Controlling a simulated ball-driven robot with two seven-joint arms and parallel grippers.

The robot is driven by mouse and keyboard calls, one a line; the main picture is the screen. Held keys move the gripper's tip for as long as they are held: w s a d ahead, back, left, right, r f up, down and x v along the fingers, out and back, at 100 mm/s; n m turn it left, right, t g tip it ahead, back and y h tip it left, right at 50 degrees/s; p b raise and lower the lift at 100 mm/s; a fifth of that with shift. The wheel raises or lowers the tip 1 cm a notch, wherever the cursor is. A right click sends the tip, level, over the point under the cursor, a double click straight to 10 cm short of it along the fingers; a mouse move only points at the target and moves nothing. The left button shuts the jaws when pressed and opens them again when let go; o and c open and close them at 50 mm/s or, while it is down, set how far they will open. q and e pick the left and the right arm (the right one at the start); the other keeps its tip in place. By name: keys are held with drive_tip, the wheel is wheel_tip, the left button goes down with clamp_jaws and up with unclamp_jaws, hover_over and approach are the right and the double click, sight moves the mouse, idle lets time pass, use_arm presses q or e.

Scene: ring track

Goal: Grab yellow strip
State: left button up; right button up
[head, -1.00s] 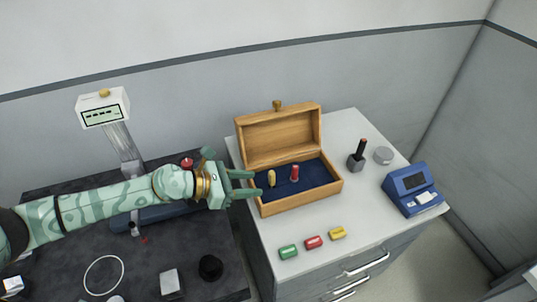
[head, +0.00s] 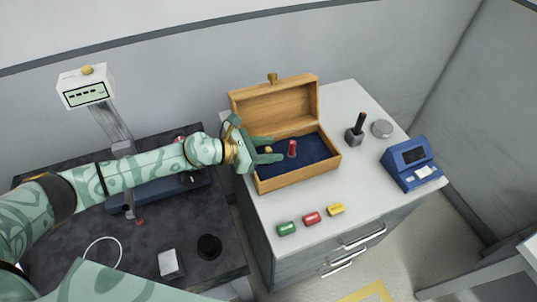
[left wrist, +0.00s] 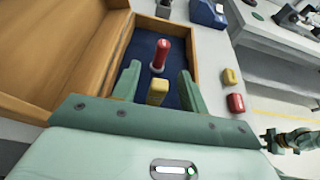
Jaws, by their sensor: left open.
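A yellow peg-like piece (head: 268,150) stands in the blue-lined wooden box (head: 265,182), beside a red piece (head: 292,149). My left gripper (head: 279,149) is open over the box, its fingers on either side of the yellow piece and partly hiding it. In the left wrist view the yellow piece (left wrist: 157,92) shows between the open fingers, apart from both, with the red piece (left wrist: 160,55) just beyond. A separate small yellow block (head: 335,209) lies on the counter in front of the box. My right gripper (left wrist: 272,141) shows small at the right edge of the left wrist view.
Red (head: 312,218) and green (head: 286,229) blocks lie beside the yellow block. The box's raised lid (head: 275,107) stands behind my gripper. A blue device (head: 412,163), a dark holder (head: 355,133) and a grey disc (head: 381,129) stand to the right. The counter's front right is clear.

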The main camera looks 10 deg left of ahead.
use_arm(q)
clamp_jaws()
drive_tip(key=shift+r, duration=0.15)
